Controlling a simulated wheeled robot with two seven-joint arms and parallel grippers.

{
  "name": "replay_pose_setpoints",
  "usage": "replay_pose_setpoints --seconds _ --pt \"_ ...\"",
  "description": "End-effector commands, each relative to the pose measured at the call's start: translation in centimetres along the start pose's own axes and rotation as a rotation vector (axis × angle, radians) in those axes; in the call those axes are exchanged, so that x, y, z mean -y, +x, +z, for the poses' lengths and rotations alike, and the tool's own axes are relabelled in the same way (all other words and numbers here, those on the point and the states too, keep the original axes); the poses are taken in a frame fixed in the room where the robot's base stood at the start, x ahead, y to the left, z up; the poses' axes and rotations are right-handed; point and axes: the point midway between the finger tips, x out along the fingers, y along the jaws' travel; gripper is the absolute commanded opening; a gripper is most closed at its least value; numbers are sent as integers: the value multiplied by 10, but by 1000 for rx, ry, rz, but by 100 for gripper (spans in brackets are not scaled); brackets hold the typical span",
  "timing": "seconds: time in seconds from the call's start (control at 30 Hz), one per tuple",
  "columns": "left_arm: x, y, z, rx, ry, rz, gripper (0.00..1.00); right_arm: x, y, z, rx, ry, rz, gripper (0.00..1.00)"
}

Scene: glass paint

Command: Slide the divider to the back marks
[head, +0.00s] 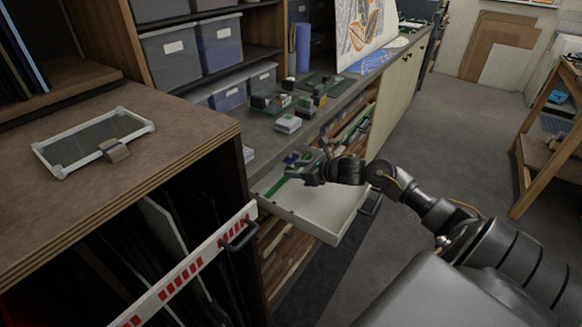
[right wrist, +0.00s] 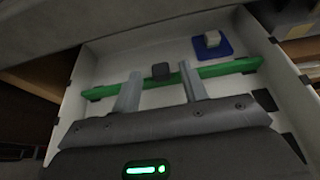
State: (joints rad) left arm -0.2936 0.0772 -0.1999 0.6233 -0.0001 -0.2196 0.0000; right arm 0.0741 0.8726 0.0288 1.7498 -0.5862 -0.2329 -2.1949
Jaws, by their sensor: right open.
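The divider is a green bar (right wrist: 215,71) lying across the white open drawer (head: 322,213). A dark block (right wrist: 161,71) sits at its middle. In the head view the left part of the divider (head: 276,186) shows, and my right gripper hides the rest. My right gripper (right wrist: 158,88) is open over the drawer. In the right wrist view its two fingers appear on either side of the dark block; I cannot tell whether they touch it. Dark marks (right wrist: 265,99) show on the drawer's side wall. My left gripper is not in view.
A blue pad with a white block (right wrist: 212,43) lies in the drawer beyond the divider. Small boxes (head: 288,123) and green mats stand on the counter above. A barred red-and-white panel (head: 185,270) is at the left. Open floor lies to the right.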

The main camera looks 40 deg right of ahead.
Motion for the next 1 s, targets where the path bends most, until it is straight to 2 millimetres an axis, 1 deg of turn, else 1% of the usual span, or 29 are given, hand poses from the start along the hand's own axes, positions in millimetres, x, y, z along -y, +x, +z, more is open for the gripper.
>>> replay_pose_setpoints --seconds 0.03,0.1,0.2,0.33,0.53,0.57,0.87,0.9,1.0 --pt "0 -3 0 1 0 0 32 1 7 2 3 4 -2 44" --pt "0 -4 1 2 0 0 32 1 15 1 1 3 -1 44" --pt "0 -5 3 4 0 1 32 1 22 1 1 1 -1 44" --pt "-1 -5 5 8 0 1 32 0 25 0 0 -1 -1 44" --pt "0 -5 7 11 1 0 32 0 25 0 0 -1 -1 44" --pt "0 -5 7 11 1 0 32 0 25 0 -1 -1 -1 42" --pt "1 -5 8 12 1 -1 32 1 25 0 0 -1 -1 3" --pt "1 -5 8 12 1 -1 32 1 25 0 0 -1 -1 0" --pt "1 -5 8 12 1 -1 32 1 25 0 0 0 -1 0"
